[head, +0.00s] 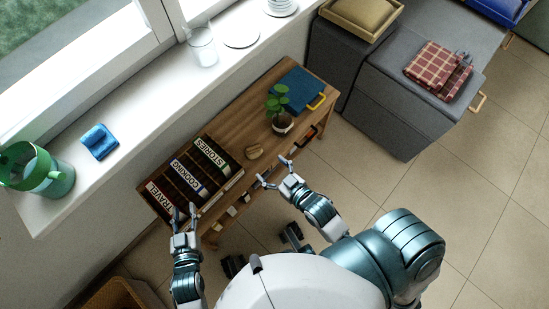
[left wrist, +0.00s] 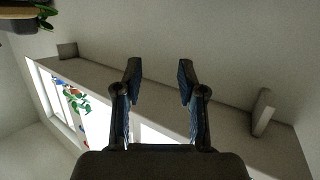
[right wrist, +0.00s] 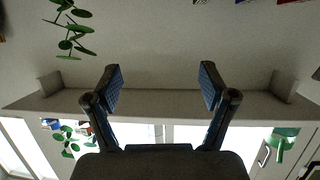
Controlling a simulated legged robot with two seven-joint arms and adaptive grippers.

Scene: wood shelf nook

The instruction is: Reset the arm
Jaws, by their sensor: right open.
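My left gripper (head: 185,212) is at the front left end of the wooden shelf bench, close to the book organizer (head: 207,195). Its fingers are apart with nothing between them in the left wrist view (left wrist: 160,72).
The wooden bench (head: 250,107) also carries a blue item (head: 299,91) with a yellow handle. On the windowsill are a green pitcher (head: 50,175), a blue object (head: 99,141) and a glass (head: 202,47). Grey cabinets (head: 394,115) stand right; the tiled floor (head: 440,195) is clear.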

